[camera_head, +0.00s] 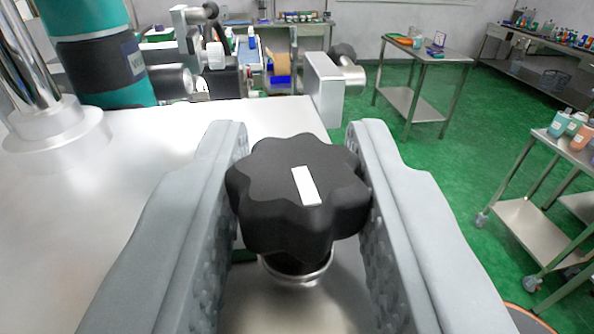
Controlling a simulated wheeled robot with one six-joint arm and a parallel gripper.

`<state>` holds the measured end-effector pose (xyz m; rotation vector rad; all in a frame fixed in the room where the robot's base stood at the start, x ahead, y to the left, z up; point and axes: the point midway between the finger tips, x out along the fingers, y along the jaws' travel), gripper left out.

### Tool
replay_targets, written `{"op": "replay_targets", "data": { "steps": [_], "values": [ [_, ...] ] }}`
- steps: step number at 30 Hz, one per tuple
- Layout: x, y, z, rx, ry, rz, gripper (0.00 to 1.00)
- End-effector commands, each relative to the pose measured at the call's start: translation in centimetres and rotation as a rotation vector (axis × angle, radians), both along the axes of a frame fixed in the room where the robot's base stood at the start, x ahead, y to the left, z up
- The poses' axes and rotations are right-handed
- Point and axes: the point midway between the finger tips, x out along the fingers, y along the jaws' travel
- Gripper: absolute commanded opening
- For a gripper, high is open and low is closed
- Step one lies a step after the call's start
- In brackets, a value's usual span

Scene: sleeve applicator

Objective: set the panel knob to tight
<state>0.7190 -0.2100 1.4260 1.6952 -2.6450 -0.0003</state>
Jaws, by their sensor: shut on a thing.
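The panel knob (270,185) is a black, lobed knob with a white mark on its top. It stands on a metal collar (298,272) in the middle of the head view. The white mark (306,186) lies right of the knob's centre and runs down, tilted slightly to the right. My gripper (302,180) has its two grey padded fingers on either side of the knob, shut on it. No setting labels show around the knob, so I cannot tell which setting the mark points to.
A pale metal top (130,180) spreads behind and left of the knob. A teal and black cylinder (95,50) and a shiny metal post stand at its left. Machine parts stand behind it. Steel carts (425,55) with bottles and tools stand on the green floor (440,155) at right.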

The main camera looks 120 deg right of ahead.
Motion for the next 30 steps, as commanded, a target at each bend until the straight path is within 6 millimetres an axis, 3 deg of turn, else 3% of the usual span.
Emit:
{"op": "replay_targets", "data": {
  "steps": [12,13,16,30],
  "values": [
    [0.04,-0.02,0.01,-0.001,0.000,-0.005,0.05],
    [0.04,-0.02,0.01,-0.001,0.000,-0.005,0.32],
    [0.04,-0.02,0.00,-0.001,0.000,-0.005,0.48],
    [-0.01,-0.11,0.00,0.000,0.000,-0.005,0.48]
  ]
}}
